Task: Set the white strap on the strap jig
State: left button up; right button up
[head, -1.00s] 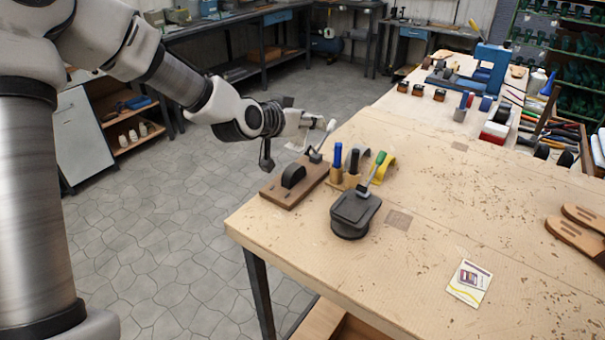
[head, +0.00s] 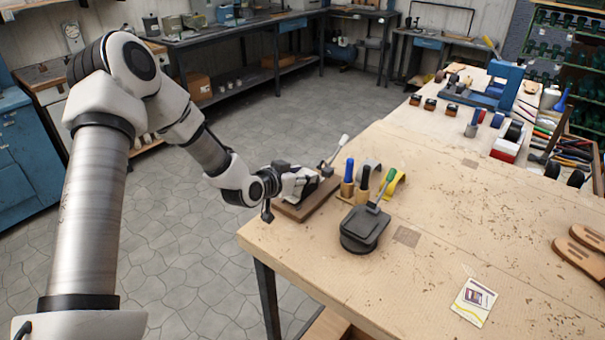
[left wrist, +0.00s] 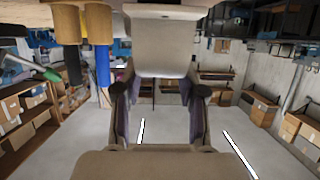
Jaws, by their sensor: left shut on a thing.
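My left gripper (head: 303,183) is low over the near-left table corner, at the strap jig. In the left wrist view my gripper (left wrist: 160,82) has its two dark fingers shut on a broad pale piece, which looks to be the white strap (left wrist: 160,42). The strap jig has a brown wooden base (head: 318,203) and a lever with a pale handle (head: 335,151). My gripper covers most of its dark rounded form. In the head view I cannot tell whether the strap touches the form. My right gripper is not in view.
Right of the jig stands a wooden holder with blue and black-handled tools (head: 349,171). A card (head: 474,302) lies in front. The table middle (head: 450,215) is clear.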

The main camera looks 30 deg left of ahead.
pick_arm(q)
jog(key=shift+s+f, duration=0.1)
jog(key=shift+f, duration=0.5)
jog(key=shift+d, duration=0.15)
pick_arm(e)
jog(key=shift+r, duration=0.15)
pick_arm(q)
jog(key=shift+f, duration=0.1)
jog(key=shift+d+f+b, duration=0.1)
jog(key=shift+f+b, duration=0.05)
jog(key=shift+b, duration=0.15)
jog(key=o, duration=0.9)
